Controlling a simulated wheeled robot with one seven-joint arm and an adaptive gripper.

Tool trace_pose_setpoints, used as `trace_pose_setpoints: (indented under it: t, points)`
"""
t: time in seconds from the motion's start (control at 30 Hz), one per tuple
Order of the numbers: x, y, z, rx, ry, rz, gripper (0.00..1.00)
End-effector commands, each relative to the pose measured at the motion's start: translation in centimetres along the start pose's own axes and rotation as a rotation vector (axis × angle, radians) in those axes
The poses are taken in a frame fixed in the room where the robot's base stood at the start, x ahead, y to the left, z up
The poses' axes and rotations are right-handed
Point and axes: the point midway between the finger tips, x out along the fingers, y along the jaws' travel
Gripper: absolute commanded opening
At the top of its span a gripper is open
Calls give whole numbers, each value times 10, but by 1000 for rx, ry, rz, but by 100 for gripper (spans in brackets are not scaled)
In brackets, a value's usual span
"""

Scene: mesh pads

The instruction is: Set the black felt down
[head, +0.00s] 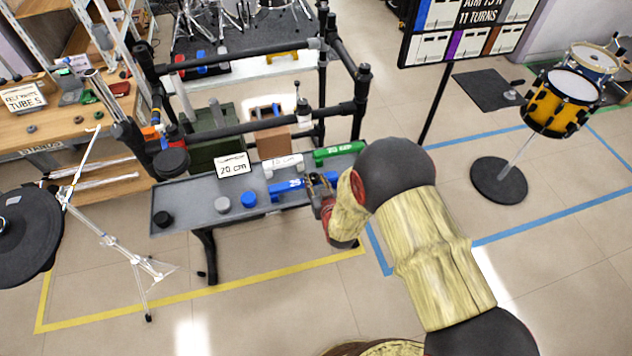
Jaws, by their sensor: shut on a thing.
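My gripper (319,184) is shut at the right part of the grey tray table (187,203), in front of or over the right end of the blue tube. A small dark piece shows at its fingertips, which I take to be the black felt; the fingers and wrist hide most of it, and its outline is unclear. I cannot tell whether it touches anything below. A separate short black cylinder (162,218) stands at the table's left end.
A grey cylinder (222,204), a blue cylinder (249,199), a blue tube (287,187), a white tube (285,164) and a green tube (338,152) are on the table. A "20 cm" card (232,165) stands behind. Black rack bars (262,127) cross above the back. The table's left part has bare room.

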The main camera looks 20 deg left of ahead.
Motion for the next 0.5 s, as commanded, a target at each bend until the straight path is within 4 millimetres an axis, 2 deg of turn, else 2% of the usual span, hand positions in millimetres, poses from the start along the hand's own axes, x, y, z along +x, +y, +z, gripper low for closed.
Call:
trace_pose_setpoints:
  t: [0.5]
  points:
    - [4, 0, 11, 0, -1, 0, 21]
